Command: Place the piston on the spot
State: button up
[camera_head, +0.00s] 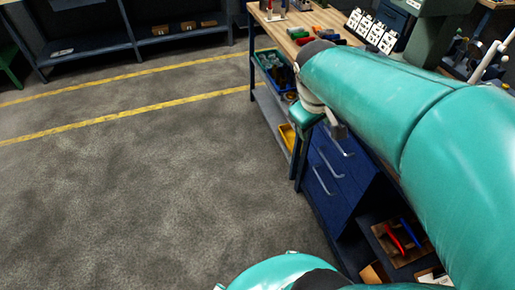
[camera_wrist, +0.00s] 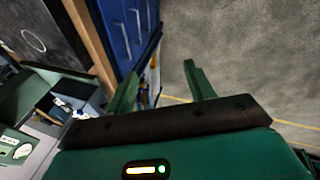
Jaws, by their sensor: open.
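I cannot make out a piston in either view. A white circle outline (camera_wrist: 33,40) shows on a dark flat surface at the upper left of the wrist view; I cannot tell for sure that it is the spot. My gripper (camera_wrist: 162,72) is open, its two green fingers apart with nothing held between them. Beyond the fingers are the blue drawer side of the bench and the grey floor. In the head view my teal arm covers much of the right side and hides part of the bench.
A wooden-topped workbench (camera_head: 285,32) carries small coloured items and white cards (camera_head: 371,30). Blue drawers (camera_head: 333,170) with handles stand below. A lower shelf holds red and blue tools (camera_head: 402,238). The floor (camera_head: 130,190) at left is clear, with yellow lines; shelving stands behind.

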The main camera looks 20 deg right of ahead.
jog(key=s+a+r+m+t+y, duration=0.1)
jog(key=s+a, duration=0.1)
jog(key=a, duration=0.6)
jog(key=s+a+r+t+y, duration=0.1)
jog(key=s+a+t+y, duration=0.1)
jog(key=a, duration=0.6)
jog(key=shift+s+a+m, duration=0.25)
jog(key=shift+s+m, duration=0.15)
jog(key=shift+s, duration=0.1)
jog(key=c, duration=0.4)
jog(key=shift+d, duration=0.1)
jog(key=shift+d, duration=0.1)
